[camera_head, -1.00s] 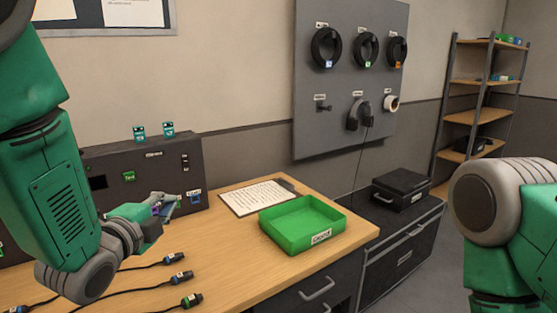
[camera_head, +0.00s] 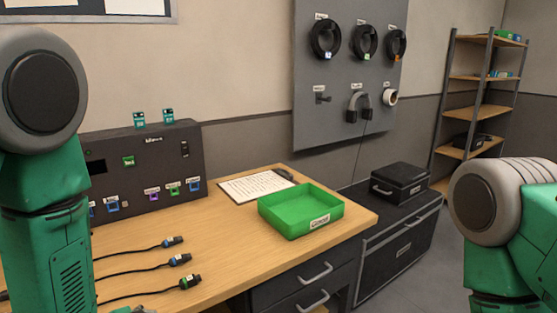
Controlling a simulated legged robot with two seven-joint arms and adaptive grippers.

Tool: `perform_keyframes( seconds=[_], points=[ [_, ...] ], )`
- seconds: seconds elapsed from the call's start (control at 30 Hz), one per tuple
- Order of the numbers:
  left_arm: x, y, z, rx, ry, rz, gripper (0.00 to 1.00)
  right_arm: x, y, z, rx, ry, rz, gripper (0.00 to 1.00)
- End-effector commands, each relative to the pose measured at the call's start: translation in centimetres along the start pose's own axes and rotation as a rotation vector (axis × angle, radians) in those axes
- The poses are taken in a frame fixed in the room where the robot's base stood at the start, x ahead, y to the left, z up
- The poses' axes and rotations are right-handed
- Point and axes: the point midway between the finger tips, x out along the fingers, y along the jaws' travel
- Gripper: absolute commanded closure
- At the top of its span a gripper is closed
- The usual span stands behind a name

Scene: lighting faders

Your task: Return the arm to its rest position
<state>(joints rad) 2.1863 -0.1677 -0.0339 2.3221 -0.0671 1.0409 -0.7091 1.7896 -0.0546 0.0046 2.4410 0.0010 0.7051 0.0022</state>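My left arm (camera_head: 45,200) stands along the left edge, folded with its upper joint high and its forearm pointing down.
Several black cables with plugs (camera_head: 180,260) lie at the desk's front left. A green tray (camera_head: 300,225) and a clipboard (camera_head: 258,187) lie farther right. A black case (camera_head: 400,185) rests on a dark cabinet. A pegboard (camera_head: 345,60) holds headphones and tape; shelves (camera_head: 475,110) stand at right.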

Motion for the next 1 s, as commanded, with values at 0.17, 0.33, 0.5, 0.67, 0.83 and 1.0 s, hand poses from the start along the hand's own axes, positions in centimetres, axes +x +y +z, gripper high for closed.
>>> perform_keyframes(
  seconds=[0.17, 0.33, 0.5, 0.67, 0.83, 1.0],
  points=[
    [-0.1, 10.9, 10.1, -0.328, -0.265, 0.189, 1.0, 2.9, 0.0, 0.2, 0.0, 0.0, 0.0, 0.6],
    [-3.1, 19.5, 17.4, -0.609, -0.539, 0.296, 1.0, 4.7, 0.0, 0.3, 0.0, 0.0, 0.0, 0.6],
    [-6.2, 24.5, 21.3, -0.782, -0.737, 0.332, 1.0, 5.7, -0.1, 0.3, 0.0, 0.0, 0.0, 0.6],
    [-7.4, 25.9, 22.4, -0.838, -0.805, 0.337, 1.0, 5.9, -0.1, 0.3, 0.0, 0.0, 0.0, 0.6],
    [-7.5, 25.9, 22.3, -0.84, -0.806, 0.336, 1.0, 5.8, -0.1, 0.3, 0.0, 0.0, 0.0, 0.6],
    [-7.4, 25.9, 22.3, -0.839, -0.804, 0.336, 1.0, 5.8, 0.0, 0.3, 0.0, 0.0, 0.0, 0.66]
  ],
)
